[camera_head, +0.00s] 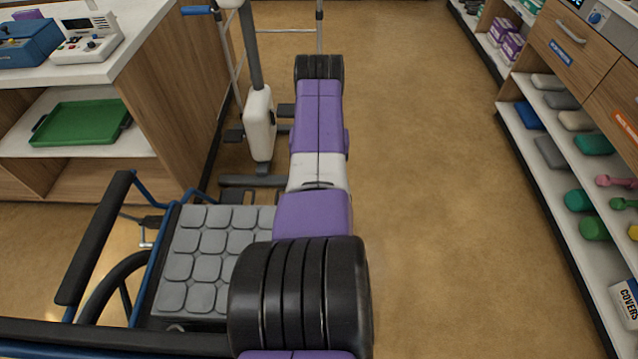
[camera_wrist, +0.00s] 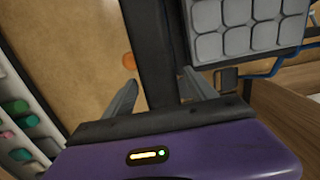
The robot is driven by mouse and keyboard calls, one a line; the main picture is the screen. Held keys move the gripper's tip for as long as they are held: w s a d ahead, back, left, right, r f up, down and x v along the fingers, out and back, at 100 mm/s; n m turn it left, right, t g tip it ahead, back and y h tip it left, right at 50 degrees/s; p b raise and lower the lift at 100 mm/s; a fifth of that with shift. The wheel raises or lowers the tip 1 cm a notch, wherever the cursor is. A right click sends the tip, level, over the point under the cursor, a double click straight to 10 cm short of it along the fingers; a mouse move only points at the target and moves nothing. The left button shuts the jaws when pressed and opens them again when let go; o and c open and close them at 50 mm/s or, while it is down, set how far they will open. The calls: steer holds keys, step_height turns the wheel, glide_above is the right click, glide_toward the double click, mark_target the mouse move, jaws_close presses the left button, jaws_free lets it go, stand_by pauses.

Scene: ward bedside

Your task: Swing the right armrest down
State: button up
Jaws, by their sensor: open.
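The wheelchair has a grey padded seat cushion (camera_head: 205,262), a blue frame and a black left armrest (camera_head: 96,238) in the head view. Its right side is hidden behind my purple and black arm there. In the wrist view a long dark bar, apparently the right armrest (camera_wrist: 155,40), runs down from the top edge beside the cushion (camera_wrist: 240,28). My gripper (camera_wrist: 160,80) is open, with one grey finger on each side of this bar. I cannot tell whether the fingers touch it. The head view does not show the gripper. The bar's tilt is unclear.
A wooden counter (camera_head: 178,95) with a green tray (camera_head: 82,122) stands at left. A white-and-grey wheeled stand (camera_head: 259,125) is ahead of the chair. Shelves with weights (camera_head: 575,200) line the right. The floor (camera_head: 440,180) between arm and shelves is clear.

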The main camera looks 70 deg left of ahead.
steer(key=shift+r, duration=1.9)
